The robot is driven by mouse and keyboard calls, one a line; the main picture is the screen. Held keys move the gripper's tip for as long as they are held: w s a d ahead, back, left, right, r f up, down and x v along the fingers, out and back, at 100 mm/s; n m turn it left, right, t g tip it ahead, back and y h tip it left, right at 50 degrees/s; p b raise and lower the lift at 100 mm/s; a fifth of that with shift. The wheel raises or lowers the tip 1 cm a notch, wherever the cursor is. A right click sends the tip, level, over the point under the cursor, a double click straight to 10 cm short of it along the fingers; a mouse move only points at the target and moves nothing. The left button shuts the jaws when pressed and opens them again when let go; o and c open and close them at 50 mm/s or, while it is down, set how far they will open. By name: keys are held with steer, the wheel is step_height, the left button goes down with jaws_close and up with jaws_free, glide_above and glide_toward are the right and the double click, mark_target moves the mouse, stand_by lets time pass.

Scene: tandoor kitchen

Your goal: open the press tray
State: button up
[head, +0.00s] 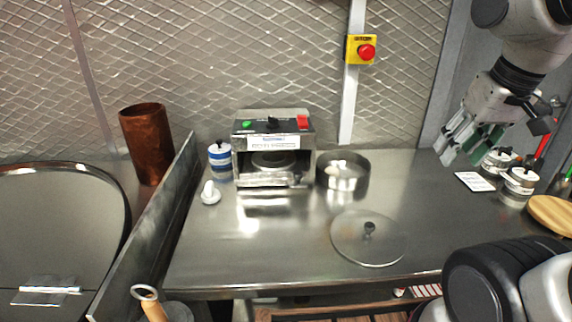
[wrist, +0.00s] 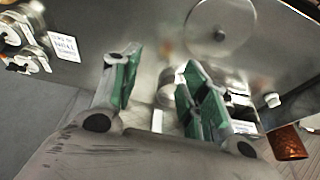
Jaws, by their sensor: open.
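The roti press (head: 272,135) is a steel box with green and red controls on top, standing at the back of the steel counter. Its press tray (head: 268,181) shows as a low steel front at the bottom of the opening; how far it is out is hard to tell. A round plate (head: 273,160) shows inside. My gripper (head: 460,156) is open and empty, up at the right, well apart from the press. In the wrist view its green-padded fingers (wrist: 160,75) are spread, and the right finger partly covers the press (wrist: 240,100).
A steel pot (head: 343,180) stands right of the press, and a round lid (head: 368,240) lies in front. A blue-and-white jar (head: 220,160) and a white knobbed item (head: 209,193) are left. The counter directly before the press is clear.

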steer(key=w+a+g, duration=0.2)
steer(key=w+a, duration=0.9)
steer(key=w, duration=0.1)
steer(key=g, duration=0.2)
glide_above(298, 172)
step_height(298, 172, down, 7)
steer(key=shift+s+f, duration=0.1)
step_height(298, 172, down, 7)
steer(key=shift+r, duration=0.1)
steer(key=shift+f, duration=0.35)
jaws_close()
